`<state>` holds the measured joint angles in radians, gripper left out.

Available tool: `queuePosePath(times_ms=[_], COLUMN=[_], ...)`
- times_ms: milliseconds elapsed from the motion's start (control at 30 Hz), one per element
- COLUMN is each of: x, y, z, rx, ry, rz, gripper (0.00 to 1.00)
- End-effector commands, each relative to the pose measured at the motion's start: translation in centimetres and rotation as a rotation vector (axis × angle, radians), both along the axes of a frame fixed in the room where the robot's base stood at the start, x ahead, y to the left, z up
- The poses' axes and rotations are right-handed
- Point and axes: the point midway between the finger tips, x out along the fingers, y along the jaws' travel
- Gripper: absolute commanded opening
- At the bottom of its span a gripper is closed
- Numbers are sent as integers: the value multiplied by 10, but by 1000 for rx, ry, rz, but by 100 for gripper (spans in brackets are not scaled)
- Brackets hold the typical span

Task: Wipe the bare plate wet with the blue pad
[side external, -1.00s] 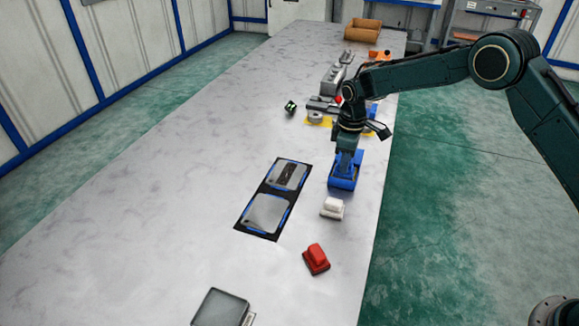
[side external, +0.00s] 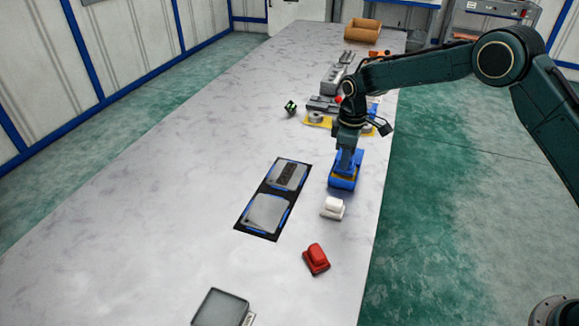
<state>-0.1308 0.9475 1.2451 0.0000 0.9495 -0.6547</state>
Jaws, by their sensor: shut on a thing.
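The blue pad (side external: 342,182) is at the right part of the table, just right of the dark mat. My gripper (side external: 346,163) points down over it and is shut on its upper part; the fingertips are partly hidden. I cannot tell whether the pad touches the table. Two grey plates lie on the black mat (side external: 262,187). The near plate (side external: 267,212) has a bare face. The far plate (side external: 299,177) carries a dark strip (side external: 287,174).
A white pad (side external: 333,208) and a red pad (side external: 316,258) lie nearer the camera. A grey tray (side external: 221,308) is at the front. Grey parts (side external: 333,78), a small green-black item (side external: 290,107) and a brown holder (side external: 362,31) are farther back. The left of the table is clear.

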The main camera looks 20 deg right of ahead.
Motion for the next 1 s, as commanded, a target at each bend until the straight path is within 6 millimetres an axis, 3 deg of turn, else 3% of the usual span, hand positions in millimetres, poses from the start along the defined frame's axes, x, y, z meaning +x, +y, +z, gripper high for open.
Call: queuePosePath(times_ms=[1000], x=[0], y=[0], z=[56], rx=[1], ry=[-2], rz=[0], gripper=[3])
